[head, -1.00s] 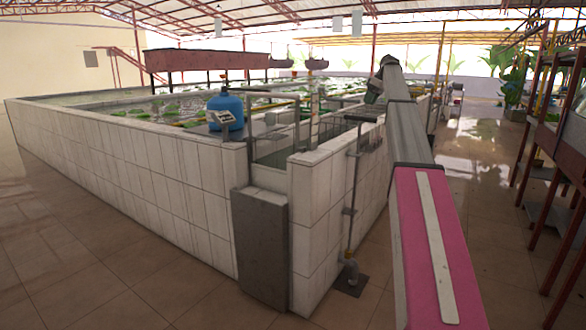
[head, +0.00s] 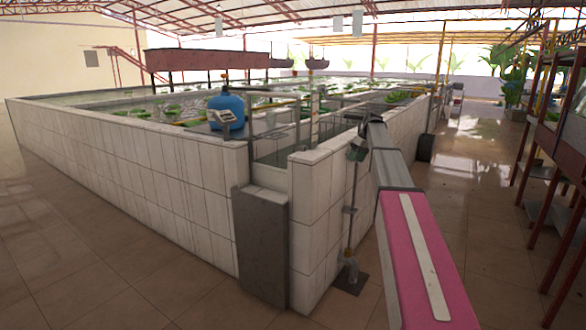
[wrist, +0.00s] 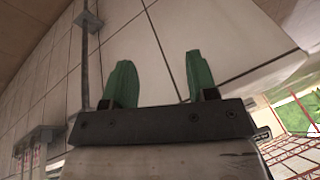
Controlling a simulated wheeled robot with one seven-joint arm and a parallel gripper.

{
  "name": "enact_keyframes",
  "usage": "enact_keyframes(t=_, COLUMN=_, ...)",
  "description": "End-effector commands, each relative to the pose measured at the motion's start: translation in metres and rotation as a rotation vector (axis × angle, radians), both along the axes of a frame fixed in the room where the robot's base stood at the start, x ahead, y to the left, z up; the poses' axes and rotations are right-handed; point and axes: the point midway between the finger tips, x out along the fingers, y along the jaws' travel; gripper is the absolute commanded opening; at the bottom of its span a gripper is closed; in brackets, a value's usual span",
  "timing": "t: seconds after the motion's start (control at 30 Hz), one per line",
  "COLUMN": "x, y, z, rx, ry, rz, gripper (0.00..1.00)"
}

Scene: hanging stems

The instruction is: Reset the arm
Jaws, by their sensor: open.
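My gripper shows in the wrist view (wrist: 160,82) with two green fingers spread apart and nothing between them. Behind the fingers is the white tiled wall of the tank.
The white tiled tank (head: 130,160) fills the left and middle, with a blue vessel (head: 226,108) on it. A vertical pipe (head: 352,205) runs down its right face. Brown shelving (head: 548,150) stands at the right. The tiled floor between (head: 480,200) is clear.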

Motion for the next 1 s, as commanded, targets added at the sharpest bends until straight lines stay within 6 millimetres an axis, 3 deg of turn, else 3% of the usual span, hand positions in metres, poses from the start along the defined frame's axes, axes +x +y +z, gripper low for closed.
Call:
enact_keyframes(t=0.03, x=-0.030, y=0.011, z=-0.032, rx=-0.013, ry=0.018, rz=-0.032, gripper=0.53)
enact_keyframes(t=0.2, x=-0.095, y=0.036, z=-0.118, rx=-0.064, ry=0.064, rz=-0.158, gripper=0.53)
enact_keyframes(t=0.5, x=-0.226, y=0.071, z=-0.238, rx=-0.163, ry=0.119, rz=-0.362, gripper=0.53)
enact_keyframes(t=0.8, x=-0.364, y=0.092, z=-0.315, rx=-0.257, ry=0.138, rz=-0.537, gripper=0.53)
enact_keyframes(t=0.9, x=-0.398, y=0.095, z=-0.328, rx=-0.279, ry=0.138, rz=-0.577, gripper=0.53)
enact_keyframes(t=1.0, x=-0.418, y=0.096, z=-0.336, rx=-0.293, ry=0.137, rz=-0.607, gripper=0.53)
